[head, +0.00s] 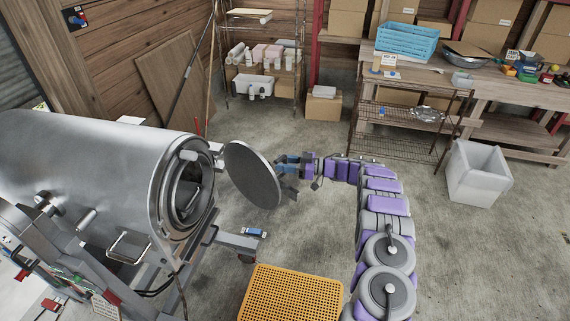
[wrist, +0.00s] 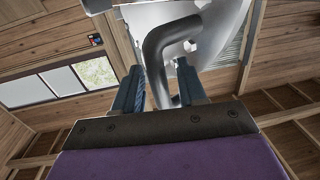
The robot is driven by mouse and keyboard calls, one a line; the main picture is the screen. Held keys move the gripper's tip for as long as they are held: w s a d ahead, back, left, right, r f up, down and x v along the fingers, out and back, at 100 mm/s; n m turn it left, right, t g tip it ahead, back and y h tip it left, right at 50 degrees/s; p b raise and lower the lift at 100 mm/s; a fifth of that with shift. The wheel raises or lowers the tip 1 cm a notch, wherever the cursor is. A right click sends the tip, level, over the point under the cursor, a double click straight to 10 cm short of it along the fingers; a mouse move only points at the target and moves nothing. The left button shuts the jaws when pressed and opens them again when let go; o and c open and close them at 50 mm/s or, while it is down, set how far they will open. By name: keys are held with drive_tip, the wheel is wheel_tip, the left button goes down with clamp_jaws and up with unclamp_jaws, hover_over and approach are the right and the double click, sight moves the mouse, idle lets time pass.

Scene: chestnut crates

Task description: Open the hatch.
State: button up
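The hatch (head: 253,175) is a round grey metal disc. It stands swung away from the round opening (head: 188,190) in the end of the metal drum (head: 110,165), so the opening is exposed. My gripper (head: 284,164) is at the hatch's right side, on the face turned away from the drum. In the wrist view a bent grey bar handle (wrist: 163,75) on the pale hatch (wrist: 222,22) runs between the two blue fingers of my gripper (wrist: 160,82). The fingers are apart with the bar between them; I cannot tell whether both press on it.
A yellow perforated crate (head: 292,293) stands on the floor in front. A white bin (head: 478,172) and a wooden workbench (head: 520,92) are at the right. A wire shelf (head: 262,75) stands behind. The concrete floor around the hatch is mostly clear.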

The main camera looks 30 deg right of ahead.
drive_tip(key=shift+d, duration=0.1)
drive_tip(key=v, duration=1.7)
drive_tip(key=shift+b, duration=0.3)
drive_tip(key=shift+s+d, duration=0.15)
